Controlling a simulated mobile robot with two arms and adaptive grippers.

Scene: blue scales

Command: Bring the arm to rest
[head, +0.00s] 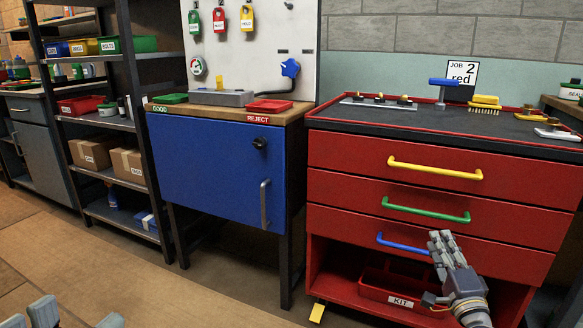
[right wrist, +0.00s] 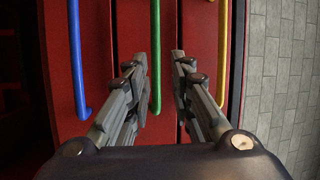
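My right gripper (head: 442,240) is in front of the red drawer cabinet (head: 335,205), at the right ends of the blue handle (head: 402,244) and green handle (head: 426,210). In the right wrist view its two fingers (right wrist: 158,58) are apart with nothing held between them. The green handle (right wrist: 155,70) passes behind the gap, close to the left finger; I cannot tell whether they touch. The yellow handle (right wrist: 223,50) is to the right and the blue handle (right wrist: 78,60) to the left. Only the separated fingertips of my left gripper (head: 76,315) show, at the bottom left.
A red bin marked KIT (head: 385,292) sits in the cabinet's open lower bay, below my right gripper. Brushes and tools lie on the cabinet top (head: 440,119). A blue cupboard (head: 215,170) and a shelf rack (head: 112,124) stand to the left. The floor in front (head: 130,270) is clear.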

